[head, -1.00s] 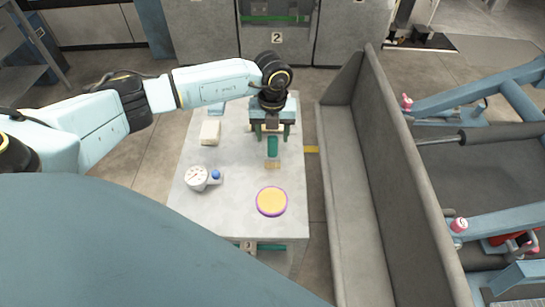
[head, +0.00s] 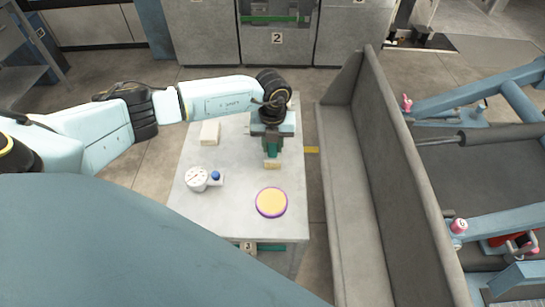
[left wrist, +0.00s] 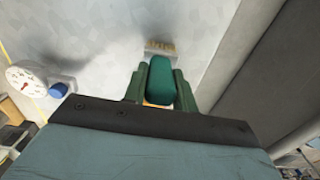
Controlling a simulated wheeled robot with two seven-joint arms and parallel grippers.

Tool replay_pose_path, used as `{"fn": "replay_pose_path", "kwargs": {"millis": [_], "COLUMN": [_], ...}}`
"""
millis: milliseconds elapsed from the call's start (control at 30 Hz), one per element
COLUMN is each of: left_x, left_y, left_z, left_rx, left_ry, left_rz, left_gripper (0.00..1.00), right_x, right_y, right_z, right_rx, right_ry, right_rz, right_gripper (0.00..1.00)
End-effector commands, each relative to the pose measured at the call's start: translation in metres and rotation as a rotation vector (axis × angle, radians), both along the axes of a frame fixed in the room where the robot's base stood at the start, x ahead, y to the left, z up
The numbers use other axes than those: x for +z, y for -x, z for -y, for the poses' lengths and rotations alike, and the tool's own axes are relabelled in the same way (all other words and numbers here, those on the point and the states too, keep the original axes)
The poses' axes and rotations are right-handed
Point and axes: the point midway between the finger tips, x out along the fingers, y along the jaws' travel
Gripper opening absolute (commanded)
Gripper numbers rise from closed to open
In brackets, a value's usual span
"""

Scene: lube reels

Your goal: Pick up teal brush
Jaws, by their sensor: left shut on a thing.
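The teal brush has a teal handle (left wrist: 161,82) and a tan bristle end (head: 272,163). My left gripper (head: 272,148) is over the table and shut on the brush's handle, with a finger on either side of it. In the left wrist view the handle sits between the two green fingers (left wrist: 161,88), and the bristles (left wrist: 160,46) show beyond them. I cannot tell whether the brush touches the table. My right gripper is not in view.
The grey table (head: 230,220) also holds a white gauge with a blue knob (head: 197,179), a yellow disc with a purple rim (head: 271,202) and a cream block (head: 210,133). A tall grey panel (head: 400,170) stands right of the table. The table's front left is clear.

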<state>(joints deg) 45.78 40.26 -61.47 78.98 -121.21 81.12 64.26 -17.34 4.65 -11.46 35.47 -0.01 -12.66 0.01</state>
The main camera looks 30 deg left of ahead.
Motion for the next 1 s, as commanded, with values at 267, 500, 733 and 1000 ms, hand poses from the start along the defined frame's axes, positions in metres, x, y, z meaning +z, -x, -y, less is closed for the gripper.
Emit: {"fn": "replay_pose_path", "kwargs": {"millis": [267,500,733,1000], "left_x": [0.015,0.063,0.095,0.101], "left_y": [-0.001,-0.002,0.0,0.0], "left_z": [0.0,-0.001,0.0,0.0], "left_rx": [0.0,0.0,0.0,0.001], "left_ry": [0.0,0.0,0.0,-0.001], "left_rz": [0.004,0.006,0.001,0.001], "left_gripper": [0.04,0.04,0.04,0.04], "right_x": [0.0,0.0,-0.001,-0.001], "right_y": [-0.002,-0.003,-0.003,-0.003], "right_z": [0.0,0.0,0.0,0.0], "right_rx": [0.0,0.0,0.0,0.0], "right_ry": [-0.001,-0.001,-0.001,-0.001], "right_rz": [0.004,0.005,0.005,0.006], "right_gripper": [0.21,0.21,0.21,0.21]}}
